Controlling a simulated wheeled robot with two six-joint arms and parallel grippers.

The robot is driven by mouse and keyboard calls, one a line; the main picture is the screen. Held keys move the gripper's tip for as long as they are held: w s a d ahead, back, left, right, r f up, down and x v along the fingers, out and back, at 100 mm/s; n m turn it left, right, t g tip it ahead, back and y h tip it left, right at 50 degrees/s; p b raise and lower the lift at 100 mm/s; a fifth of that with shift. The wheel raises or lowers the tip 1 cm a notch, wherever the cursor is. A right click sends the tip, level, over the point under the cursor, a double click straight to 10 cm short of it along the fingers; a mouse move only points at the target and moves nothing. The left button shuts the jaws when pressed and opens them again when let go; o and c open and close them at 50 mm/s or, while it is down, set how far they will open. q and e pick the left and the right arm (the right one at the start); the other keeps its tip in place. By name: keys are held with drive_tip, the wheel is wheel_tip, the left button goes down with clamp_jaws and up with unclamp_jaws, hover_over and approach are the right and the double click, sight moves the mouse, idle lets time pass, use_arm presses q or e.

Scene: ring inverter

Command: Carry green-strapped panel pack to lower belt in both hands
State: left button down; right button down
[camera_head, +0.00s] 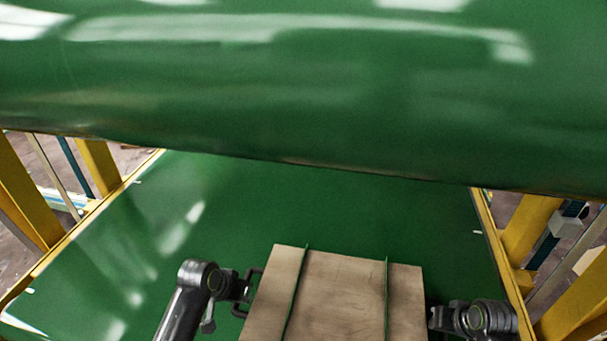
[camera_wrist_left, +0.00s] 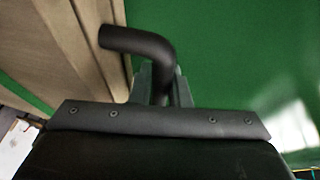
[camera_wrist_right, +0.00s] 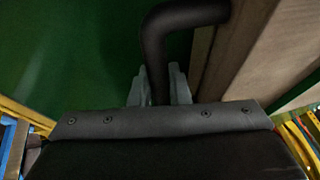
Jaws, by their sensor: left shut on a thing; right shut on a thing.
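The panel pack (camera_head: 338,295) is pale wood-like board with two thin green straps, at the bottom middle of the head view. My left gripper (camera_head: 245,287) is at its left side, shut on a black bent handle (camera_wrist_left: 140,42). My right gripper (camera_head: 440,316) is at its right side, shut on the other black handle (camera_wrist_right: 180,18). The pack's near end is cut off by the frame. The green lower belt (camera_head: 250,200) spreads beneath and beyond the pack. I cannot tell whether the pack touches it.
The big green upper belt (camera_head: 300,90) hangs across the top of the head view and hides the lower belt's far part. Yellow frame posts stand at left (camera_head: 98,165) and right (camera_head: 530,225). The lower belt's visible surface beyond the pack is clear.

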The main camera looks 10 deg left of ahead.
use_arm(q)
drive_tip(key=shift+w+f+b, duration=0.15)
drive_tip(key=shift+f+b, duration=0.5)
drive_tip(key=shift+b, duration=0.1)
use_arm(e)
drive_tip(key=shift+w+f, duration=0.15)
drive_tip(key=shift+f, duration=0.45)
use_arm(q)
drive_tip(key=c, duration=1.6)
unclamp_jaws()
drive_tip(key=shift+f, duration=0.1)
drive_tip(key=shift+c, duration=0.2)
use_arm(e)
drive_tip(key=c, duration=1.6)
unclamp_jaws()
drive_tip(key=shift+f, duration=0.1)
drive_tip(key=shift+c, duration=0.2)
use_arm(q)
drive_tip(key=shift+o, duration=1.4)
drive_tip(key=shift+s, duration=0.35)
use_arm(e)
drive_tip(key=shift+o, duration=1.4)
drive_tip(key=shift+s, duration=0.35)
use_arm(q)
drive_tip(key=shift+w, duration=0.1)
use_arm(e)
drive_tip(key=shift+w, duration=0.1)
